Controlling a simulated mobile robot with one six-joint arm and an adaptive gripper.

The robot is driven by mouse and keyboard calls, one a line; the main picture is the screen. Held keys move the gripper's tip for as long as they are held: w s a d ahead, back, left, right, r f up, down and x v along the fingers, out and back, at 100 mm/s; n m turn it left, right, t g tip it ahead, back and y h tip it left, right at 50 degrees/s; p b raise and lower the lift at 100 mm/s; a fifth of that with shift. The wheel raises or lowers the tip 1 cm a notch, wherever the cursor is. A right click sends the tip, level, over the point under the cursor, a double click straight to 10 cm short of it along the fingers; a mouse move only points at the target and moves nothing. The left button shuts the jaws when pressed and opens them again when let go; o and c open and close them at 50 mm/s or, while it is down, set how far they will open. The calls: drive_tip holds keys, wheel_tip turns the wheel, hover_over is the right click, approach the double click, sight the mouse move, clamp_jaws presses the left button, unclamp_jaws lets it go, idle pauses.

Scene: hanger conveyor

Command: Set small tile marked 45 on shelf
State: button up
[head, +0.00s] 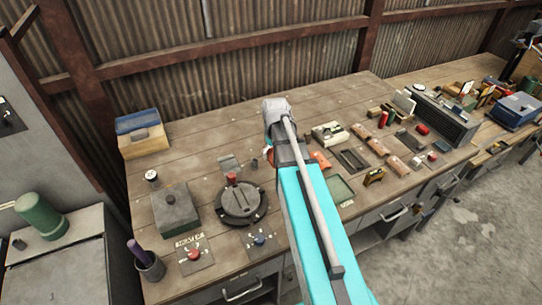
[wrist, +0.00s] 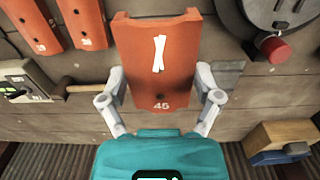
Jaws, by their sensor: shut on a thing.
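In the wrist view, an orange tile (wrist: 160,82) marked 45 near its lower edge and bearing a white tally-like mark fills the upper middle. My gripper (wrist: 161,95) is shut on it, one finger at each side edge. The tile appears held above the wooden bench. In the head view my arm hides most of the gripper, and only a sliver of the orange tile (head: 268,154) shows beside the arm. I cannot clearly make out which thing is the shelf.
More orange tiles (wrist: 30,22) lie at the wrist view's upper left. A round dark lidded device (head: 241,203) with a red knob, a grey lidded box (head: 175,212) and a blue-topped wooden box (head: 142,140) stand on the bench (head: 210,125). The bench's back middle is clear.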

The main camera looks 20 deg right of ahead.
drive_tip(key=shift+w+d+f+b, duration=0.25)
drive_tip(key=shift+w+f+b, duration=0.95)
drive_tip(key=shift+w, duration=0.4)
drive_tip(key=shift+w+d+f+b, duration=0.25)
drive_tip(key=shift+w+f+b, duration=0.95)
drive_tip(key=shift+w, duration=0.45)
drive_tip(key=shift+w+d+f+b, duration=0.25)
drive_tip(key=shift+w+f+b, duration=0.8)
drive_tip(key=shift+w+f, duration=0.45)
drive_tip(key=shift+w+r, duration=0.1)
drive_tip(key=shift+r, duration=0.05)
drive_tip(key=shift+w, duration=0.1)
drive_tip(key=shift+w+d+f+b, duration=0.1)
drive_tip(key=shift+w+f+b, duration=0.25)
drive_tip(key=shift+f+b, duration=1.7)
